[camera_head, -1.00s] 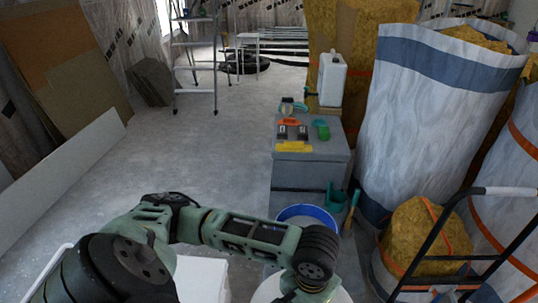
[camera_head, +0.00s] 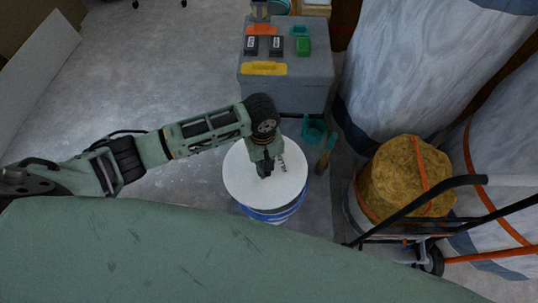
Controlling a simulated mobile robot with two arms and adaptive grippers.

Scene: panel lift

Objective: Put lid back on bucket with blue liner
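A round white lid (camera_head: 240,181) covers the top of the bucket (camera_head: 276,214). Blue shows around the bucket just under the lid's near edge. The lid looks roughly level, but from above I cannot tell whether it sits fully on the rim or a little over it. My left arm reaches in from the left, and my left gripper (camera_head: 265,168) points down at the middle of the lid. Its fingertips are dark and small, and I cannot tell whether they are closed on a grip there. The bucket's opening is hidden. My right gripper is out of view.
A grey toolbox (camera_head: 287,92) with several small tools on top stands behind the bucket. A teal dustpan (camera_head: 313,130) and a brush (camera_head: 326,154) are to its right. A hand truck (camera_head: 415,208) and yellow insulation (camera_head: 405,178) stand further right. Open floor lies left.

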